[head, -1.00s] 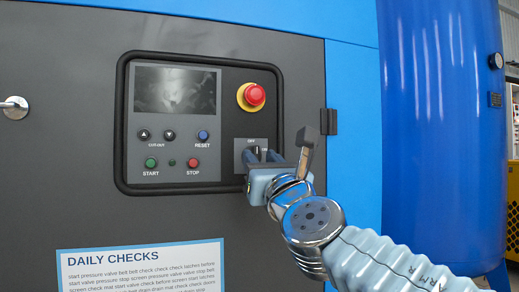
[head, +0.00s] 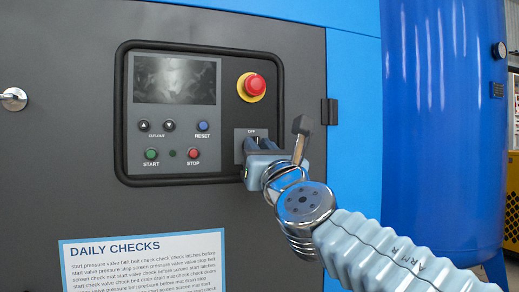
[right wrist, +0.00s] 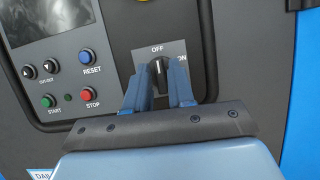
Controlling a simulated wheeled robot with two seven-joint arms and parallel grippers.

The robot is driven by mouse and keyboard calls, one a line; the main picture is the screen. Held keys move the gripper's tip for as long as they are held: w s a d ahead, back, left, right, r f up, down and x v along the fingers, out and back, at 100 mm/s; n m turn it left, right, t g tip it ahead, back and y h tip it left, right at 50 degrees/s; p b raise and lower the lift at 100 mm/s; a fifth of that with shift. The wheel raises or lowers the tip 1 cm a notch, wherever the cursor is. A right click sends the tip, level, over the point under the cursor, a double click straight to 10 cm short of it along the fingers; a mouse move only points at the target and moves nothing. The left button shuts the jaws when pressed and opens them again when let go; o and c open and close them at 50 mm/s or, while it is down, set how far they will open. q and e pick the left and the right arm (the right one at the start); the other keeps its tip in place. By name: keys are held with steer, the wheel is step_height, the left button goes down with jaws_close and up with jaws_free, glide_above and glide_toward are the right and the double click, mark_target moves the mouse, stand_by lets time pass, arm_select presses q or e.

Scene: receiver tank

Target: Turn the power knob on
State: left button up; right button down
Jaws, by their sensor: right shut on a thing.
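The power knob (right wrist: 158,72) is a small black rotary knob on a grey plate (right wrist: 143,54) marked OFF and ON, seen in the right wrist view. Its white line points up toward OFF; ON is to the upper right. My right gripper (right wrist: 159,88) has its two blue fingers on either side of the knob, shut on it. In the head view the right gripper (head: 257,146) covers the knob, and only the plate's upper part (head: 244,133) with OFF shows. My left gripper is not in view.
A red emergency stop button (head: 256,87) sits above the plate. Left of it are a dark screen (head: 174,80), the blue RESET button (head: 202,126), the green START button (head: 151,154) and the red STOP button (head: 193,154). A hinge (head: 331,111) is to the right.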

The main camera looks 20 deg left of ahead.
steer(key=shift+m, duration=0.3)
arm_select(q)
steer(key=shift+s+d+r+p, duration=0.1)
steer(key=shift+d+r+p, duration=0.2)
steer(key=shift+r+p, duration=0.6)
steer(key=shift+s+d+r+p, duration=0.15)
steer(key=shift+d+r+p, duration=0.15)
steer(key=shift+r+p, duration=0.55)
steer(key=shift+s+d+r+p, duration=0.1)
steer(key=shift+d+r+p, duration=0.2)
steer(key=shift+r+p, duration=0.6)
arm_select(e)
steer(key=shift+s+a+r+m+g+h, duration=0.15)
steer(key=shift+m+h, duration=1.3)
steer(key=shift+m, duration=2.1)
steer(key=shift+w+d+f+m+g+h, duration=0.15)
steer(key=shift+m+h, duration=1.35)
steer(key=shift+m, duration=2.1)
steer(key=shift+s+a+r+m+g+h, duration=0.15)
steer(key=shift+m+h, duration=1.3)
steer(key=shift+m, duration=2.1)
steer(key=c, duration=1.2)
jaws_free()
